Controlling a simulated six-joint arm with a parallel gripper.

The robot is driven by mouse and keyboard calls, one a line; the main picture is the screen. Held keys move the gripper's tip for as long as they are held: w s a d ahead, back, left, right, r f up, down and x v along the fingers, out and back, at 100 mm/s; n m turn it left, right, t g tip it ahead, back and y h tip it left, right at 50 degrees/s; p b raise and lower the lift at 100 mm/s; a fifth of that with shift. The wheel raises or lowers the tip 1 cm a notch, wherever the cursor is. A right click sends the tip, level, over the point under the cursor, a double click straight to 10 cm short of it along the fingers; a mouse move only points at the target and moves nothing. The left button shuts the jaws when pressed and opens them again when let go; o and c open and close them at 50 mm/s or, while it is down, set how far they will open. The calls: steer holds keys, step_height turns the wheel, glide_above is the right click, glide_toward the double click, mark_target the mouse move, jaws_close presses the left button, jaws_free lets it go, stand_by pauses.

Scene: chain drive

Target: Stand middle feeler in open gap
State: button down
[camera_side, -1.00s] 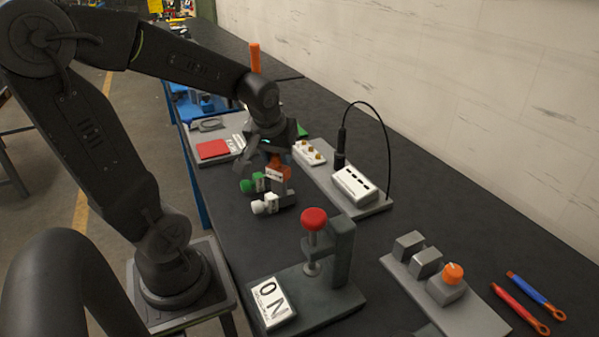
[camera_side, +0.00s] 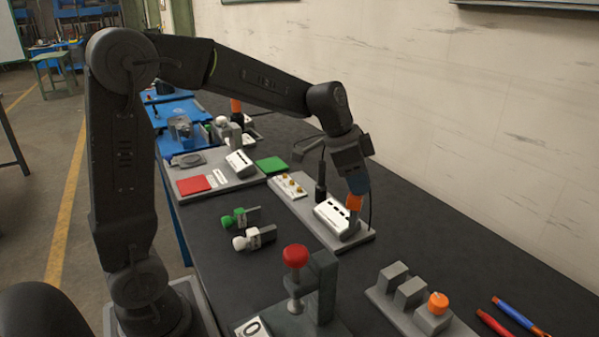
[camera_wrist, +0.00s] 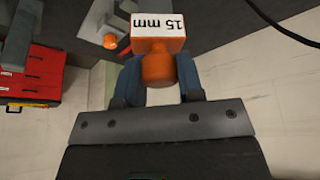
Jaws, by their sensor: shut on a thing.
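My gripper (camera_side: 357,186) is shut on an orange feeler (camera_side: 353,203). In the wrist view the blue fingers of my gripper (camera_wrist: 160,78) close on its round orange knob, and the orange feeler (camera_wrist: 158,44) shows a white label reading "15 mm". Its lower part is hidden in both views. It is in the air near the white slotted box. A green feeler (camera_side: 238,216) and a white feeler (camera_side: 253,239) lie on the bench. A grey fixture (camera_side: 411,291) at the right has spaced blocks and an orange knob; it seems to show in the wrist view (camera_wrist: 97,20).
The white slotted box (camera_side: 336,215) and a black upright probe with a cable stand on a grey plate. A red-knobbed clamp (camera_side: 295,257) stands in front. Red and blue tools (camera_side: 515,316) lie at the right. Bare bench lies between the plate and the fixture.

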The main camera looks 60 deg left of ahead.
steer(key=w+d+m+g, duration=0.1)
steer(key=w+d+m, duration=0.1)
steer(key=d+m, duration=0.2)
steer(key=w+d+m+g+h, duration=0.1)
steer(key=d+m, duration=0.3)
steer(key=d, duration=0.4)
steer(key=shift+w+d+f+g+h, duration=0.25)
steer(key=shift+w+d+g+h, duration=0.05)
steer(key=shift+w, duration=0.45)
steer(key=shift+f, duration=0.15)
steer(key=shift+f, duration=2.8)
step_height(320, 180, down, 6)
stand_by(0.5)
steer(key=c, duration=0.7)
jaws_free()
steer(key=shift+f, duration=0.1)
steer(key=v, duration=1.4)
